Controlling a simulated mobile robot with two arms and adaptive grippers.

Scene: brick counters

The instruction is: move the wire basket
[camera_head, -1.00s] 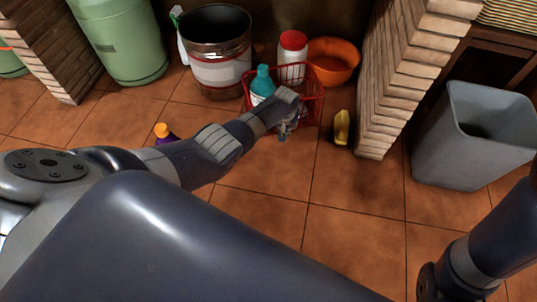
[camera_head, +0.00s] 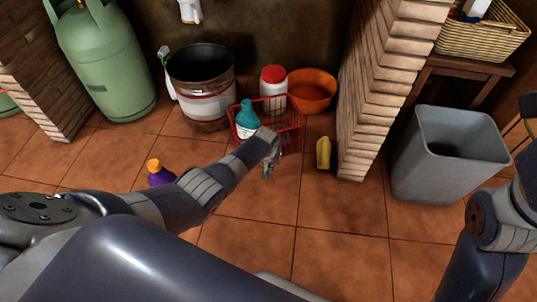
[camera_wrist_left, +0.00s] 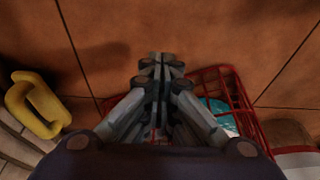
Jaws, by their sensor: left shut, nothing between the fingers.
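The red wire basket (camera_head: 290,139) sits on the tiled floor in front of the metal bucket and orange bowl. A teal bottle (camera_head: 246,119) stands in or against it; I cannot tell which. My left gripper (camera_head: 268,170) is at the basket's near side, in front of it, shut and empty. In the left wrist view the shut fingers (camera_wrist_left: 161,62) are in front of the basket (camera_wrist_left: 240,98), and the palm hides part of it. Whether they touch the basket cannot be told. My right gripper is not in view; only my right arm shows at the right edge.
A yellow container (camera_head: 323,153) stands right of the basket beside the brick pillar (camera_head: 375,80). A metal bucket (camera_head: 200,85), a red-lidded white jar (camera_head: 273,90) and an orange bowl (camera_head: 312,92) are behind. A grey bin (camera_head: 440,160) stands right.

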